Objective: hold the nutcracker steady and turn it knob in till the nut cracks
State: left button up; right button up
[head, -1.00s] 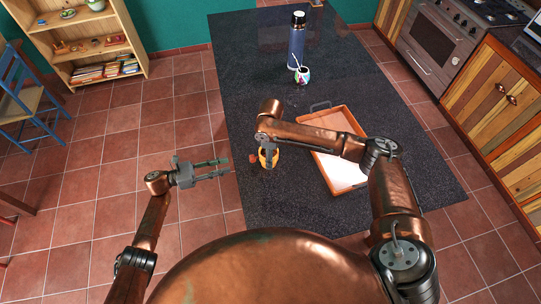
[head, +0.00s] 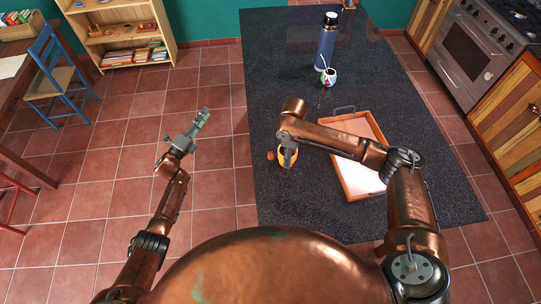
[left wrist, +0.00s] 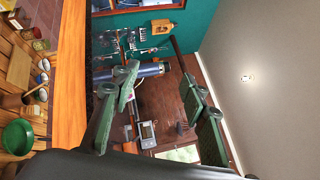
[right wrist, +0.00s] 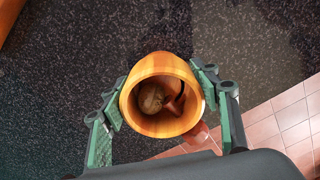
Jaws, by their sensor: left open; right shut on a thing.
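The nutcracker is an orange wooden cup (right wrist: 163,65) with a nut (right wrist: 151,97) inside, seen from above in the right wrist view. The inner end of a dark red screw shows beside the nut; whether it touches the nut I cannot tell. In the head view the nutcracker (head: 281,160) is on the dark counter near its left edge, with its red knob (head: 270,155) pointing left. My right gripper (right wrist: 160,93) is shut around the cup's sides. My left gripper (head: 203,118) is open and empty over the floor, left of the counter and apart from the knob.
A wooden tray (head: 352,192) lies on the counter right of the nutcracker, under my right arm. A blue flask (head: 326,42) and a small patterned cup (head: 329,78) stand farther back. A blue chair (head: 58,75) stands on the floor at left. The counter's left edge lies between my grippers.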

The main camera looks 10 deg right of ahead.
pick_arm(q)
jog(key=w+a+f+n+t+y, duration=0.3)
jog(key=w+a+n+y, duration=0.25)
jog(key=a+n, duration=0.4)
jog(key=n+g+h, duration=1)
jog(key=n+g, duration=0.8)
jog(key=n, duration=1.8)
send_near(269, 156)
jog(key=d, duration=0.3)
jog(key=d+f, duration=0.1)
jog(key=d, duration=0.2)
jog(key=w+d, duration=0.1)
jog(key=d, duration=0.2)
jog(key=shift+d+f, duration=0.15)
jog(key=shift+f, duration=0.15)
jog(key=shift+d, duration=0.5)
jog(key=shift+c, duration=0.4)
